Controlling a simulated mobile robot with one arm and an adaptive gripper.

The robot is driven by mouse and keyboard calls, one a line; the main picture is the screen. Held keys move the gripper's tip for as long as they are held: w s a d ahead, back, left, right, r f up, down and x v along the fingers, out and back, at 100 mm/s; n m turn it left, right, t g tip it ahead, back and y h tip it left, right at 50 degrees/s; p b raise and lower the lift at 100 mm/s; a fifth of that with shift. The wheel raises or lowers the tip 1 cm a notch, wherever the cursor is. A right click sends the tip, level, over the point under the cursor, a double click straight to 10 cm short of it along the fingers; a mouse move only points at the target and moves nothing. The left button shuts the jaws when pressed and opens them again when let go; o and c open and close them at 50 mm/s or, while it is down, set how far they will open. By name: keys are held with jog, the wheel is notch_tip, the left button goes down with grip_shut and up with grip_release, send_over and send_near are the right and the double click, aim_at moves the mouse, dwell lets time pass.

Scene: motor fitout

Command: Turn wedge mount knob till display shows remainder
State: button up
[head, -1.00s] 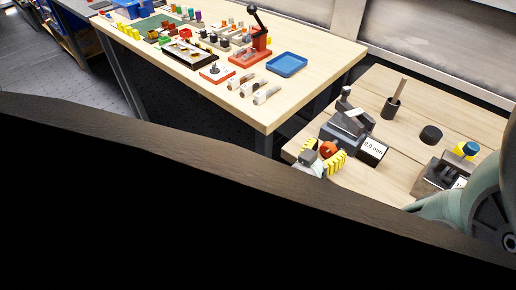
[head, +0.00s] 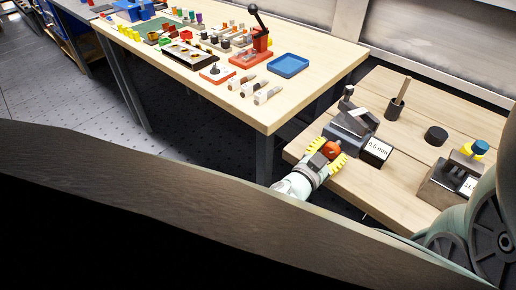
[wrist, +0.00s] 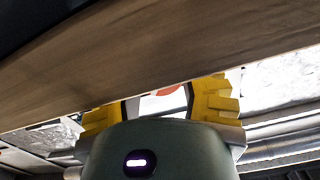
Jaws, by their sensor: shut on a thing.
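The wedge mount (head: 349,125) is a dark grey block on the right-hand wooden table, with an orange-red knob (head: 333,148) on its near side. Its display (head: 376,151) appears to read 0.0 mm. My gripper (head: 331,153) has yellow ribbed fingers, one on each side of the knob, and is shut on it. In the wrist view a small patch of the orange-red knob (wrist: 167,91) shows between the fingers (wrist: 163,105). The rest of the knob is hidden there by a wooden board.
A second dark device (head: 450,184) with a blue and yellow knob and a partly hidden display stands right. A dark wooden edge (head: 150,165) crosses the foreground. Another bench (head: 300,93) holds many parts.

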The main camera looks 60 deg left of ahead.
jog(key=shift+r+m, duration=0.1)
jog(key=shift+m, duration=0.2)
jog(key=o, duration=1.2)
jog(key=v, duration=1.2)
jog(key=shift+o, duration=0.2)
